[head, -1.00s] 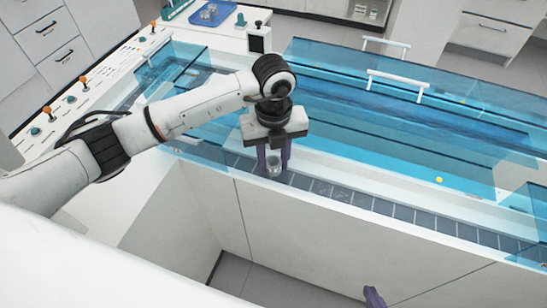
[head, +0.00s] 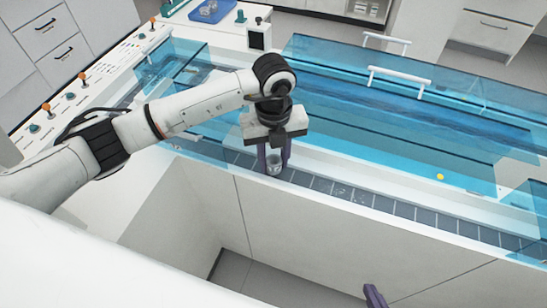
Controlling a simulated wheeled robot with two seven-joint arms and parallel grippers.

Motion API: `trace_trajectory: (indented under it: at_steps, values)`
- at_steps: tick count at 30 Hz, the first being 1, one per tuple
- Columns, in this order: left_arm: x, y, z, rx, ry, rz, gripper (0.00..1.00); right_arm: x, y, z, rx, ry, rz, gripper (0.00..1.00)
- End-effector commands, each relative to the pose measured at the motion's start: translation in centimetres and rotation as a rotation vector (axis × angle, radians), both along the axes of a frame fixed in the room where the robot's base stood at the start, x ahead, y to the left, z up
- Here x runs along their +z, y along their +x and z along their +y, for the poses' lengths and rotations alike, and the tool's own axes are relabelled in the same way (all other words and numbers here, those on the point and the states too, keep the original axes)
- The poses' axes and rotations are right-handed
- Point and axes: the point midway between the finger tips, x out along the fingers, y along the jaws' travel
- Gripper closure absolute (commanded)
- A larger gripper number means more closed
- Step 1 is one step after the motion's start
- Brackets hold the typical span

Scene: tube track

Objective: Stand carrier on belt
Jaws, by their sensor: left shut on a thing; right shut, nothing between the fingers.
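My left gripper (head: 274,157) points down over the near belt (head: 345,191), a dark segmented strip along the front of the bench. Its purple fingers are shut on a small clear carrier (head: 274,168). The carrier looks upright, at or just above the belt; I cannot tell whether its base touches. The fingers partly hide it. My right gripper (head: 375,296) shows only as a purple fingertip at the bottom edge, in front of the bench and away from the belt.
Blue transparent covers (head: 400,110) with white handles (head: 398,80) stand behind the belt. Another blue cover (head: 525,210) is at the right end. A control panel (head: 75,92) with orange-topped levers lies at left. A blue tray (head: 212,10) is at the back. A yellow dot (head: 440,177) sits beyond the belt.

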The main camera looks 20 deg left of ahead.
Motion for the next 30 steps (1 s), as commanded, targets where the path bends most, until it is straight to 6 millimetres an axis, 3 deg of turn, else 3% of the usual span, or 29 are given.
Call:
trace_trajectory:
  at_steps: [28, 29, 30]
  values:
    - [-1.6, -0.2, 0.1, 0.001, 0.003, 0.004, 0.82, -0.8, -0.1, 0.2, 0.002, 0.002, 0.002, 1.00]
    - [-1.6, -0.2, 0.1, 0.001, 0.003, 0.004, 0.68, -0.8, -0.1, 0.2, 0.002, 0.002, 0.002, 1.00]
    - [-1.6, -0.1, 0.1, 0.002, 0.003, 0.004, 0.61, -0.8, -0.1, 0.2, 0.002, 0.001, 0.003, 1.00]
